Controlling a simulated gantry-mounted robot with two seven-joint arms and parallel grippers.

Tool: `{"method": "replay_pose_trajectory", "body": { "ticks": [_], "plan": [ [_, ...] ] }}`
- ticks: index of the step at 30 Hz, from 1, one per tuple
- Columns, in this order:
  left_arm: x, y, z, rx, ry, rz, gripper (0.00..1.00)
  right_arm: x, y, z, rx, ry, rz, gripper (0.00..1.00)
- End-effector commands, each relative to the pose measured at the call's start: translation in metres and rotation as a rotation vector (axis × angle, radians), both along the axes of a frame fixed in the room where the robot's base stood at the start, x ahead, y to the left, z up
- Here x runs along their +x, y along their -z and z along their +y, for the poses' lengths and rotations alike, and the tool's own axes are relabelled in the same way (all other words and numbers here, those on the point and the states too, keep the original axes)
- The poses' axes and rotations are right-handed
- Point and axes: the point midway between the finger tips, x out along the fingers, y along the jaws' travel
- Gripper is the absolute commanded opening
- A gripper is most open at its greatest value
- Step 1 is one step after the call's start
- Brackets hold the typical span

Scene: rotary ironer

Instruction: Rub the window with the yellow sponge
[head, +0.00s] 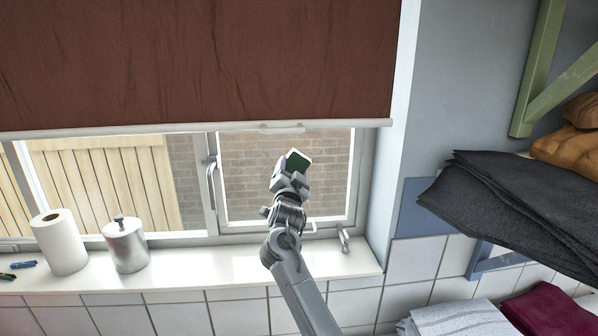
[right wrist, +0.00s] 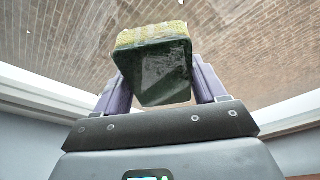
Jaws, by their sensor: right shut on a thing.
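The yellow sponge shows in the right wrist view (right wrist: 152,36) as a yellow layer with a dark green face (right wrist: 162,75) toward the camera. My right gripper (right wrist: 155,85) is shut on it, one purple finger on each side. In the head view the sponge (head: 298,161) shows mostly its green face, with my right gripper (head: 291,172) around it, in front of the window's right pane (head: 262,190). Whether the sponge touches the glass I cannot tell. My left gripper is not in view.
A brown blind (head: 200,65) covers the window's upper part. On the sill (head: 200,266) stand a paper roll (head: 60,242) and a metal canister (head: 125,245). Window handles (head: 211,183) stick out at the frame. Dark folded cloths (head: 515,205) lie at right.

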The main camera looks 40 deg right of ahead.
Motion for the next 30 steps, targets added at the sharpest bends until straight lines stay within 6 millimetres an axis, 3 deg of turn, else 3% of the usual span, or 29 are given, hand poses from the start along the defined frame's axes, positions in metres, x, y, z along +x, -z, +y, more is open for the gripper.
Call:
{"method": "replay_pose_trajectory", "body": {
  "ticks": [6, 18, 30],
  "plan": [
    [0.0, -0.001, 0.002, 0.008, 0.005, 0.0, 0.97, 0.009, 0.001, 0.013, -0.002, -0.011, 0.005, 0.43],
    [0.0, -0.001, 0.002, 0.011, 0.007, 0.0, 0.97, 0.009, 0.002, 0.015, -0.002, -0.014, 0.007, 0.43],
    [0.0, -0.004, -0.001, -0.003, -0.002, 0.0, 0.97, -0.021, 0.001, 0.033, -0.001, -0.009, 0.003, 0.43]
  ]
}}
